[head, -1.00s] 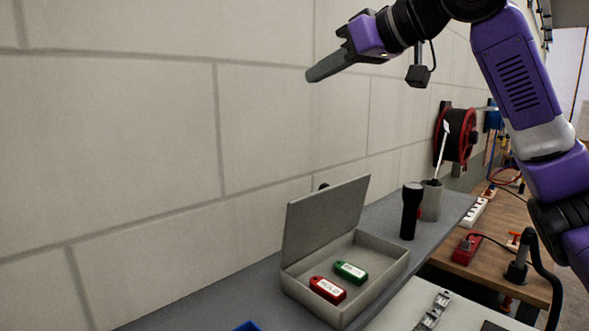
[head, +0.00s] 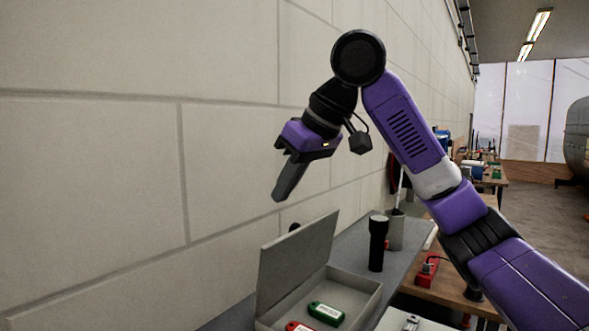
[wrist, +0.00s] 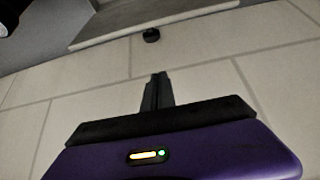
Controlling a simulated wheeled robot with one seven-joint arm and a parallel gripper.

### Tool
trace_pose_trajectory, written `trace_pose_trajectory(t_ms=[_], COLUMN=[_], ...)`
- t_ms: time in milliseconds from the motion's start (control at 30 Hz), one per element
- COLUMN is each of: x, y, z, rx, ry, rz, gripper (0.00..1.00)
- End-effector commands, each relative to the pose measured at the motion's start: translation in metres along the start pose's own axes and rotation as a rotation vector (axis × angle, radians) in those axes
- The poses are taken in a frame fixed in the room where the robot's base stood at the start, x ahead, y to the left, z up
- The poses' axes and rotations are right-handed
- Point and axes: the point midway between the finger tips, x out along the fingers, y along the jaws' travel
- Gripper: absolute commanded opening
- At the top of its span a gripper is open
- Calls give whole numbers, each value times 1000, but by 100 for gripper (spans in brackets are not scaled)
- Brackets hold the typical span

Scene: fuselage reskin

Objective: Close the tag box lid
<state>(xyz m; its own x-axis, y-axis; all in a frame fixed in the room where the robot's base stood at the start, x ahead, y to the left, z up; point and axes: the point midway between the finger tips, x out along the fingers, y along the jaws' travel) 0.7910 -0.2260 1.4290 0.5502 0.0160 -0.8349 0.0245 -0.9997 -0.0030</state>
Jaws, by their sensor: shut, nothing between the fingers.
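The grey tag box (head: 362,305) stands on the grey shelf in the head view, cut off at the bottom of the picture. Its lid (head: 296,262) is open, tilted up on the wall side. A green tag (head: 325,313) and a red tag (head: 298,326) lie inside. My gripper (head: 277,198) is shut and empty, pointing down in front of the wall, above and apart from the lid. In the wrist view the shut fingers (wrist: 156,80) point toward a grey panel edge (wrist: 150,22), likely the lid.
A black flashlight (head: 377,243) stands upright just behind the box, with a grey cup (head: 396,230) beyond it. The block wall (head: 130,180) runs close along the left. A red item (head: 427,271) lies on the wooden bench.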

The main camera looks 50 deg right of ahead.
Motion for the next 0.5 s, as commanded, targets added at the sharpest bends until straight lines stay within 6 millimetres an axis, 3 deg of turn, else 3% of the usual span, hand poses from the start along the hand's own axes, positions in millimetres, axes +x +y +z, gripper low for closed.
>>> trace_pose_trajectory(t_ms=[200, 500], x=[36, 24], y=[1, 1], z=[2, 34], rx=[2, 0], ry=[0, 1], rz=[2, 1], gripper=[0, 0])
